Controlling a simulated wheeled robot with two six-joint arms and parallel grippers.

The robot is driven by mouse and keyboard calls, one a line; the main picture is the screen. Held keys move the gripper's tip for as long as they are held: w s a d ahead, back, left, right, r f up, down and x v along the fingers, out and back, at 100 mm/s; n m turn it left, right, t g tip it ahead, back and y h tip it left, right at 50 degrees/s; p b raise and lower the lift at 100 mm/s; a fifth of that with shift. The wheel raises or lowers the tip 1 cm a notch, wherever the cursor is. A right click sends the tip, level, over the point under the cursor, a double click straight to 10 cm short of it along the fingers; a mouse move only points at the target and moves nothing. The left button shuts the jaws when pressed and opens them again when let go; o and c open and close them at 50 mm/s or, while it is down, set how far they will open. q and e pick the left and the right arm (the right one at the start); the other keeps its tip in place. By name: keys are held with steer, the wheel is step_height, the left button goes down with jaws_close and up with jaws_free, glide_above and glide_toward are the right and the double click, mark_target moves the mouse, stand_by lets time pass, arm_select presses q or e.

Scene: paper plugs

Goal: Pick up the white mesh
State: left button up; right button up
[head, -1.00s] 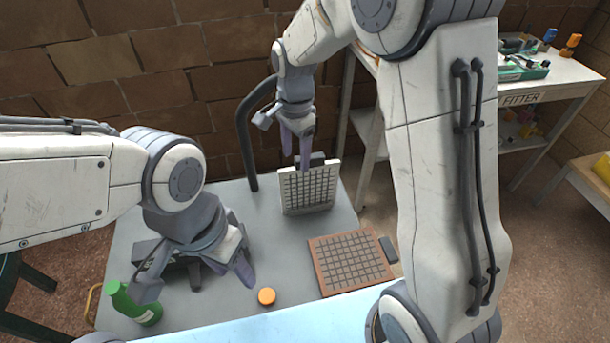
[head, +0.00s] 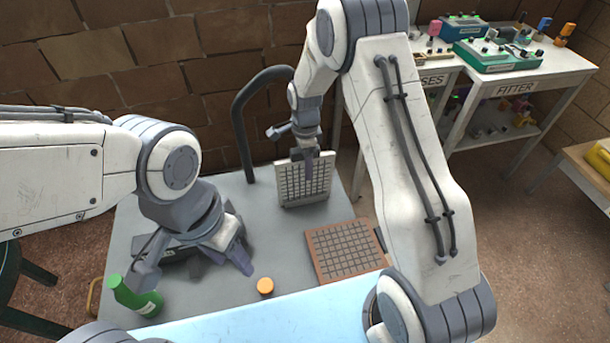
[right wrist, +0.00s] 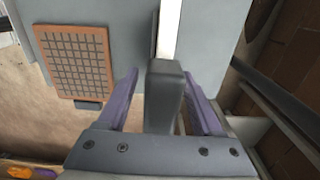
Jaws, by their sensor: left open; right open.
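The white mesh (head: 306,182) stands upright on the grey table, a white frame with a dark grid. Whether the fingers touch the handle I cannot tell. My left gripper (head: 195,268) is open and empty, low over the left of the table.
A brown mesh (head: 344,250) lies flat to the right of the white one. A green bottle (head: 134,298) and an orange cap (head: 265,286) are near the table's front.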

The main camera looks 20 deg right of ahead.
steer(key=shift+f, duration=0.45)
jaws_close()
stand_by(1.1)
